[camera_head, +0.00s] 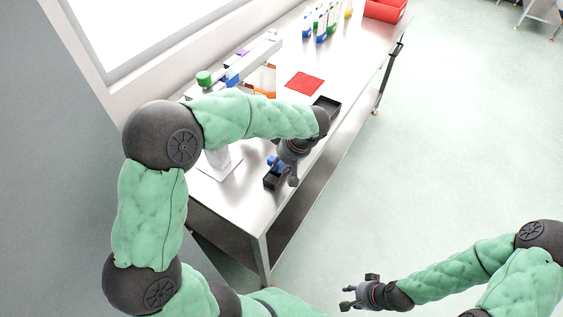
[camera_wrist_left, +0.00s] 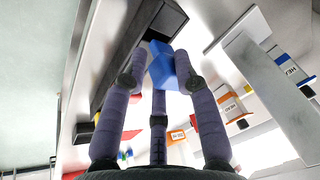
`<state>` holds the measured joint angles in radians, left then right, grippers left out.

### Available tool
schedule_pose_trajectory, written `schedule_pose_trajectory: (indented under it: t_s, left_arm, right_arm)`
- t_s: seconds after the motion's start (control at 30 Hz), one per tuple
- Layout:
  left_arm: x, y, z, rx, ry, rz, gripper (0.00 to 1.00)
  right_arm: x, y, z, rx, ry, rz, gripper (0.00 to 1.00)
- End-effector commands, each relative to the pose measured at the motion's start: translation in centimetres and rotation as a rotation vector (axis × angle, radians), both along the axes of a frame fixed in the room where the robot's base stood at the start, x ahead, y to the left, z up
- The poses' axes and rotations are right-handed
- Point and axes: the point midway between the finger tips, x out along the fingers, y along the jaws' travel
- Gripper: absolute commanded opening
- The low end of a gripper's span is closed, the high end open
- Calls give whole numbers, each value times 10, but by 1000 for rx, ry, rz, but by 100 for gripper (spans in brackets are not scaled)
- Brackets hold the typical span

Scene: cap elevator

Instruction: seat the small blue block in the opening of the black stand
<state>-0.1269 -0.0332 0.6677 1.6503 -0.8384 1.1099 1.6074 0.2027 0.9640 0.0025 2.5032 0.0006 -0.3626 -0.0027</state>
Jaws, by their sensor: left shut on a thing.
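The small blue block (camera_head: 273,161) is at the near end of the steel table, beside my left gripper (camera_head: 284,174). In the left wrist view the blue block (camera_wrist_left: 162,70) sits between the fingertips of my left gripper (camera_wrist_left: 160,82), which is shut on it. The black stand (camera_head: 271,181) is on the table just below the block. In the left wrist view the long dark stand (camera_wrist_left: 118,62) lies close behind the block. Whether the block touches the opening cannot be told. My right gripper (camera_head: 358,293) looks open and empty, over the floor, away from the table.
A black tray (camera_head: 328,104) and a red mat (camera_head: 304,83) lie farther along the table (camera_head: 340,66). A white stand with an arm (camera_head: 258,57) and a green knob (camera_head: 204,78) rises at the left. Bottles (camera_head: 321,32) and a red bin (camera_head: 385,9) are at the far end.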

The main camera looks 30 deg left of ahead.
Motion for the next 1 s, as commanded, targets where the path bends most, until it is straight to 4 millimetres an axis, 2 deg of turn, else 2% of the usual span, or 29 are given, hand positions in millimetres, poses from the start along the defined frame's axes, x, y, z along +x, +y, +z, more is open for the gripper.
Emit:
schedule_pose_trajectory:
  t_s: [1.0]
  left_arm:
    - [0,0,0,-1,-1,0,0]
  right_arm:
    - [0,0,-5,0,0,0,40]
